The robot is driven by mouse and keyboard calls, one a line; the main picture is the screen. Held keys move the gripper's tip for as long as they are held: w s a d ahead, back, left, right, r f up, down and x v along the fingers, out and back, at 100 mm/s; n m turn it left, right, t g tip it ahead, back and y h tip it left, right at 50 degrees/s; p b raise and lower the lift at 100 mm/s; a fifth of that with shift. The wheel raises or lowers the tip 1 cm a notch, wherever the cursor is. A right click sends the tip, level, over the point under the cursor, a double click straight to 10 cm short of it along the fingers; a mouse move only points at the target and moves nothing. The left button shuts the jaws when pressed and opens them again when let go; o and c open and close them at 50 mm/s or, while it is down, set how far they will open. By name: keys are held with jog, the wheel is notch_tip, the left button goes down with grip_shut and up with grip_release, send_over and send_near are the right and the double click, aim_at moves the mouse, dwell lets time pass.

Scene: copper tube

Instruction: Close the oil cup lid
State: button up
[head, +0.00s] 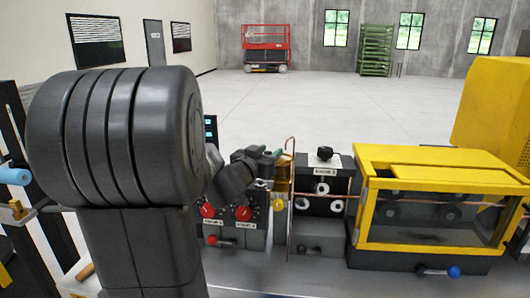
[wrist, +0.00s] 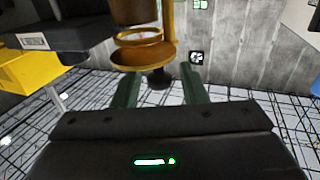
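The brass-coloured oil cup (head: 283,173) stands beside the upright copper tube in the head view. In the wrist view, which looks upside down, its brown body (wrist: 133,12) and ring-like rim (wrist: 140,35) are at the top. The round orange lid (wrist: 143,56) shows apart from the rim, joined to an upright orange piece at its side. A dark knob (wrist: 160,78) is at the lid. My gripper (wrist: 161,76) has its two green fingers spread, with the knob between or just beyond the tips; contact cannot be told. In the head view my gripper (head: 273,154) is close to the cup.
A bent copper tube (head: 290,145) rises right beside the cup. A black roller unit (head: 322,185) and a yellow-framed machine (head: 435,165) stand to the right. A control box with red knobs (head: 235,215) is below my gripper. Open floor lies behind.

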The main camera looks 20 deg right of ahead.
grip_shut()
